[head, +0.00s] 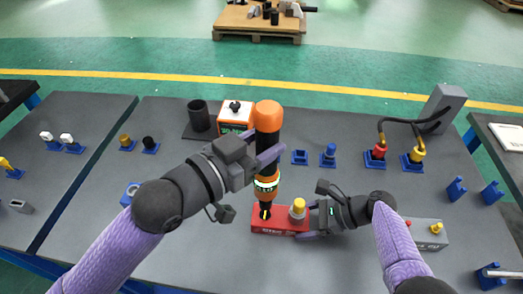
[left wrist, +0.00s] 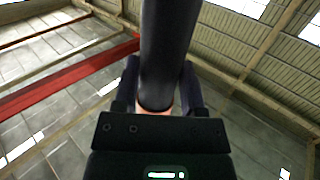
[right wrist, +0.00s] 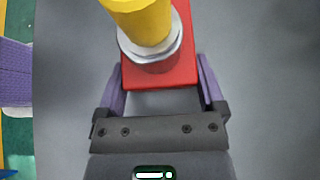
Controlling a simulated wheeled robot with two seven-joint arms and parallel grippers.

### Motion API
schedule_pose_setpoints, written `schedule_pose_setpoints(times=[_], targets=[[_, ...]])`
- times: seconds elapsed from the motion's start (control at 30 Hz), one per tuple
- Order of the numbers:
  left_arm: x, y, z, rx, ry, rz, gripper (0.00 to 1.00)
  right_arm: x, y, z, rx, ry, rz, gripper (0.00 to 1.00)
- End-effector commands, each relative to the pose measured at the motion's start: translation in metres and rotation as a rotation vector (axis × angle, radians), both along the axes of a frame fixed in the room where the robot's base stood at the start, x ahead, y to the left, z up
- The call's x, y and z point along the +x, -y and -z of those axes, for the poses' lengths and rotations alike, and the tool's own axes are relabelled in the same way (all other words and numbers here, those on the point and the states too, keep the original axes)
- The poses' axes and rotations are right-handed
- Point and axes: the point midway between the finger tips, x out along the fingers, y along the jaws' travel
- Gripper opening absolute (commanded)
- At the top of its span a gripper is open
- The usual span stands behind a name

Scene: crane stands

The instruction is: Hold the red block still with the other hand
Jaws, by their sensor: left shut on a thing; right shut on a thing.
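The red block (head: 280,226) lies on the grey table at front centre. A yellow-topped part with a silver collar (head: 298,207) stands on its right end. My right gripper (head: 308,218) is shut on that end; in the right wrist view its fingers flank the red block (right wrist: 160,77). My left gripper (head: 268,156) is shut on an upright orange and black power tool (head: 267,117). The tool's lower tip is at the block's left end; whether it touches is hard to tell. The left wrist view shows the tool's dark body (left wrist: 168,45) between the fingers.
An orange and white box (head: 235,117) and a black cup (head: 198,115) stand behind on the left. Blue holders with red and yellow plugs (head: 416,155) stand at right. A grey box (head: 428,233) sits right of my right gripper. Table between is mostly clear.

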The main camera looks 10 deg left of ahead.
Motion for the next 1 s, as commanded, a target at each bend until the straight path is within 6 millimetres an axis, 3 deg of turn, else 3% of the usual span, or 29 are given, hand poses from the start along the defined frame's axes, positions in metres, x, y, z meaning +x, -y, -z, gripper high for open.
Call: schedule_pose_setpoints(times=[0.1, 0.37, 0.4, 0.43, 0.73, 1.0], targets=[[0.000, 0.000, -0.009, -0.004, 0.007, -0.001, 0.00, 0.000, 0.000, -0.001, 0.001, 0.001, 0.000, 0.08], [0.000, 0.000, -0.011, -0.004, 0.006, -0.001, 0.00, 0.000, 0.000, -0.001, 0.001, 0.001, 0.000, 0.08], [0.000, 0.000, -0.011, -0.004, 0.006, -0.001, 0.00, 0.000, 0.000, -0.001, 0.001, 0.001, 0.000, 0.94], [0.000, 0.000, -0.011, -0.004, 0.006, -0.001, 0.00, 0.000, 0.000, -0.001, 0.001, 0.001, 0.000, 1.00], [0.000, 0.000, -0.011, -0.004, 0.006, -0.001, 0.00, 0.001, 0.006, -0.004, 0.000, 0.002, 0.001, 1.00], [0.000, 0.000, -0.011, -0.004, 0.006, -0.001, 0.00, 0.002, 0.059, -0.040, -0.003, 0.003, 0.003, 1.00]])
